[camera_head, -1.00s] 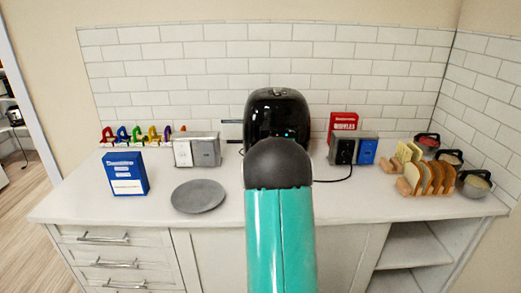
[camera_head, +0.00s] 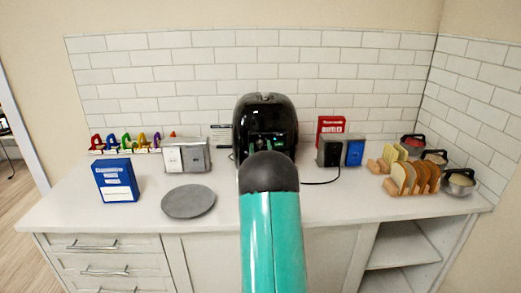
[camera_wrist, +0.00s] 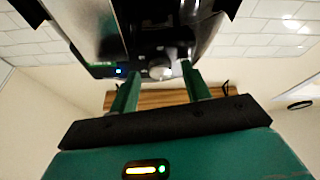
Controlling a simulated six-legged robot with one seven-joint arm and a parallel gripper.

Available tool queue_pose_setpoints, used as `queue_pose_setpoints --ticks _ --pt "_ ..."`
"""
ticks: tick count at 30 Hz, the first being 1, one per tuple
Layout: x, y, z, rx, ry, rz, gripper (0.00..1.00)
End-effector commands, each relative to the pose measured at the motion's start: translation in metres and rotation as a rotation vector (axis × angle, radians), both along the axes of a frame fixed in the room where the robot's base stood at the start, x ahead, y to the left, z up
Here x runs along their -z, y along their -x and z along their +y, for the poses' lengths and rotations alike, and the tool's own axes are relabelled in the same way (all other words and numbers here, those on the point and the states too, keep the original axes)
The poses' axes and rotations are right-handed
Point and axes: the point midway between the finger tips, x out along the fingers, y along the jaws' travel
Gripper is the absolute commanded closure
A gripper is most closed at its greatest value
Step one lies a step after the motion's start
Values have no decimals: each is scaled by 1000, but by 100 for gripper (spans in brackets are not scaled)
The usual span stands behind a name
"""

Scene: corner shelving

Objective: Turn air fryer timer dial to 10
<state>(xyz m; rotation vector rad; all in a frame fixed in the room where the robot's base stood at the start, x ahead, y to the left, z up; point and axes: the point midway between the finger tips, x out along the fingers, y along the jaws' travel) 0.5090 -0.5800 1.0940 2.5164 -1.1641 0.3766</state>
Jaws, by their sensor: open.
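The black air fryer (camera_head: 264,108) stands at the back middle of the counter, its lower front partly hidden by my arm. In the wrist view its dark glossy front (camera_wrist: 150,22) fills the top. A small round pale knob (camera_wrist: 160,73), which looks like the timer dial, sticks out there; its marks cannot be read. My gripper (camera_wrist: 159,72) is open, with its two green fingers on either side of the knob. I cannot tell whether they touch it. In the head view the gripper is mostly hidden behind my arm.
A silver appliance (camera_head: 186,156) stands behind the plate. A red box (camera_head: 330,127), a black and blue unit (camera_head: 341,152) and a bread rack (camera_head: 408,180) stand to the right.

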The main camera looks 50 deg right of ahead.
Motion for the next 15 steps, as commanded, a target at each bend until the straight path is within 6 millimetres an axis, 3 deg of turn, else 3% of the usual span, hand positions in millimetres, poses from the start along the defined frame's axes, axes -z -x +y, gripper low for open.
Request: queue_pose_setpoints --ticks 2,8,15 --pt "0 0 1 0 1 -1 56" --pt "-1 1 2 0 1 -1 96" --pt "-1 1 2 0 -6 -9 97"
